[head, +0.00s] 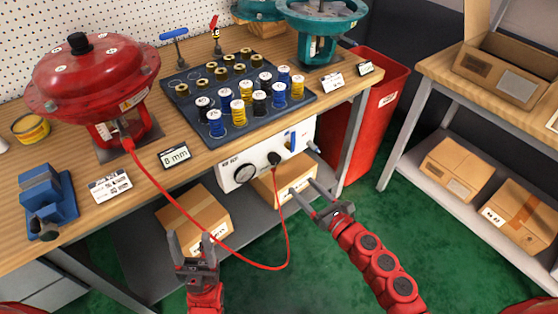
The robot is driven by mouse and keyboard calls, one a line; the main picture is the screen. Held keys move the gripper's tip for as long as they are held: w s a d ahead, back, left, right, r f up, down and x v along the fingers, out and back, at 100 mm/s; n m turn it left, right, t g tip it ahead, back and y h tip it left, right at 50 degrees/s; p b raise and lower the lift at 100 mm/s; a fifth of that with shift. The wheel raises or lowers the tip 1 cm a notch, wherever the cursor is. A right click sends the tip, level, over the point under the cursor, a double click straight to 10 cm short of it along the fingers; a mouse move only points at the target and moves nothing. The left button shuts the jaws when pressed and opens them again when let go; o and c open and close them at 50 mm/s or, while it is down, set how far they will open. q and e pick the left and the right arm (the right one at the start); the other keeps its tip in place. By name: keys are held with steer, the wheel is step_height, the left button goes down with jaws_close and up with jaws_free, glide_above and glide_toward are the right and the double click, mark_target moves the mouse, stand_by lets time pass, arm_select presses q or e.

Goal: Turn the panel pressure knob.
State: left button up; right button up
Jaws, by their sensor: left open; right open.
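The white pressure panel (232,178) hangs under the front edge of the bench. It carries a round gauge (245,174), a round black knob-like part (274,158) and a blue upright lever (292,140). A small dark part (313,148) sticks out at its right end. I cannot tell for certain which part is the pressure knob. My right gripper (302,187) is open and empty, below and right of the black part, its fingers pointing up toward the panel. My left gripper (189,240) is open and empty, lower left of the panel, in front of a cardboard box.
A red hose (287,235) loops from the red actuator (95,80) down between my grippers and up to the panel near the black part. A spool-filled mat (200,130) lies on the bench. Cardboard boxes (190,208) sit underneath. A red bin (375,120) stands at right.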

mark_target(277, 161)
steer(key=p+x, duration=0.1)
steer(key=x, duration=1.2)
steer(key=shift+a, duration=0.2)
jaws_close()
